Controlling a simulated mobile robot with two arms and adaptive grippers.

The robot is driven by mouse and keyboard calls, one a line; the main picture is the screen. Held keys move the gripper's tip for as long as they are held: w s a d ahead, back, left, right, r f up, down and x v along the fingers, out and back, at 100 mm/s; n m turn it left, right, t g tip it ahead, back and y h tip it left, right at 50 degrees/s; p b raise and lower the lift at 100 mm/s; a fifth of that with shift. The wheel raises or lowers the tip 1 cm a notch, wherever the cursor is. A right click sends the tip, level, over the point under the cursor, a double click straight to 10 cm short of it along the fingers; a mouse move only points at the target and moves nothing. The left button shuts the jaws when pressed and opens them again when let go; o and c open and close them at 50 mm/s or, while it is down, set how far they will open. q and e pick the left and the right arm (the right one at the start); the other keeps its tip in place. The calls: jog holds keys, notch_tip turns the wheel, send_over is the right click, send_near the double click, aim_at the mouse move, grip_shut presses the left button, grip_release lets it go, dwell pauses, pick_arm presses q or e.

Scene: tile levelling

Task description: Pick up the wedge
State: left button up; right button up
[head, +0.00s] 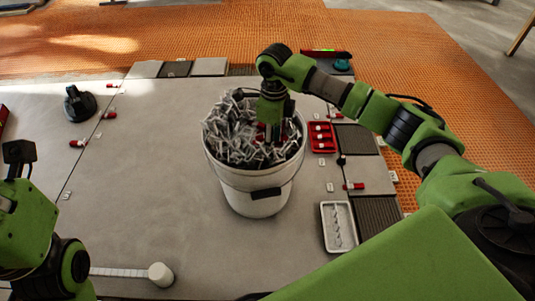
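My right gripper (272,128) points down into the white bucket (255,190), over its heap of grey clips (232,132). Its fingertips are small and partly lost among the clips, so I cannot tell whether they are open or shut. A bit of red, perhaps a wedge, shows beside them. Other red wedges sit at the tile joints, at the left (78,143) and at the right (353,186). A red tray (321,137) with compartments lies right of the bucket. My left arm is at the left edge; a dark part (18,153), perhaps its gripper, shows there unclearly.
A black suction-cup tool (79,104) stands at the back left. A white tray (338,227) lies at the front right, and a tape-like strip with a round white end (161,274) at the front left. The large grey tile (140,200) left of the bucket is mostly clear.

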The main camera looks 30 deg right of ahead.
notch_tip(320, 180, down, 2)
jog(key=shift+f+b, duration=0.15)
jog(key=shift+b, duration=0.2)
jog(key=c, duration=0.9)
jog(key=shift+o, duration=0.2)
jog(key=shift+r, duration=0.2)
